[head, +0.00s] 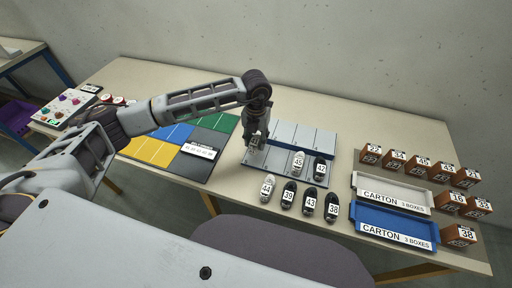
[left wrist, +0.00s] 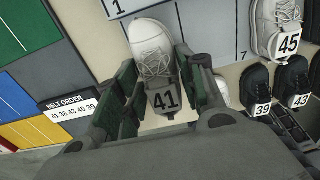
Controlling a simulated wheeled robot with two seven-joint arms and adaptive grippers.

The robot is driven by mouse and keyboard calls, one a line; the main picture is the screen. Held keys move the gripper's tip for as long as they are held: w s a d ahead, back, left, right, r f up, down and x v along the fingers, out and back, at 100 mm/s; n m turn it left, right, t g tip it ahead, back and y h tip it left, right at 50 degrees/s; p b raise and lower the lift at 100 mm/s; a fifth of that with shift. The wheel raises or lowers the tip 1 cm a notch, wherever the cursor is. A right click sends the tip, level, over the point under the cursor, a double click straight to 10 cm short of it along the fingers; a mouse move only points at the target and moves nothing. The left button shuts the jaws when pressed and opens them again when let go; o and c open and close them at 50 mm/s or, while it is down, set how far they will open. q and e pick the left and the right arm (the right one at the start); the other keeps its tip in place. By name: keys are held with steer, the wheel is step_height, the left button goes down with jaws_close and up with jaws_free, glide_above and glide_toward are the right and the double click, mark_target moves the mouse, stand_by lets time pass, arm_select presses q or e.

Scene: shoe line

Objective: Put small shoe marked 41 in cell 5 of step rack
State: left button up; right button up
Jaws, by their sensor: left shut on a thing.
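The small white shoe marked 41 (left wrist: 152,52) is between the fingers of my left gripper (left wrist: 158,95) in the left wrist view, its tag facing the camera. My left gripper (head: 256,142) is shut on it, above the left part of the grey step rack (head: 273,172) in the head view. The gripper largely hides the shoe there. The rack has a higher back row and a lower front row. A white shoe marked 45 (left wrist: 275,25) and a dark shoe marked 42 (head: 320,168) stand at the rack's right front. My right gripper is not in view.
Several shoes, including the dark ones marked 39 (head: 288,195) and 43 (head: 309,201), stand before the rack. Carton trays (head: 350,183) and small brown boxes (head: 396,160) are at the right. A coloured mat (head: 150,151) with a belt order card (head: 198,151) lies left.

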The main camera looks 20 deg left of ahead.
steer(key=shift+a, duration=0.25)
arm_select(q)
steer(key=shift+f+p, duration=0.3)
steer(key=shift+f, duration=2.2)
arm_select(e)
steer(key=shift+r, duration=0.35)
arm_select(q)
steer(key=shift+f, duration=0.15)
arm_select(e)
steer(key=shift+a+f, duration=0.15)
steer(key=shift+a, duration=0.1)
arm_select(q)
steer(key=o, duration=1)
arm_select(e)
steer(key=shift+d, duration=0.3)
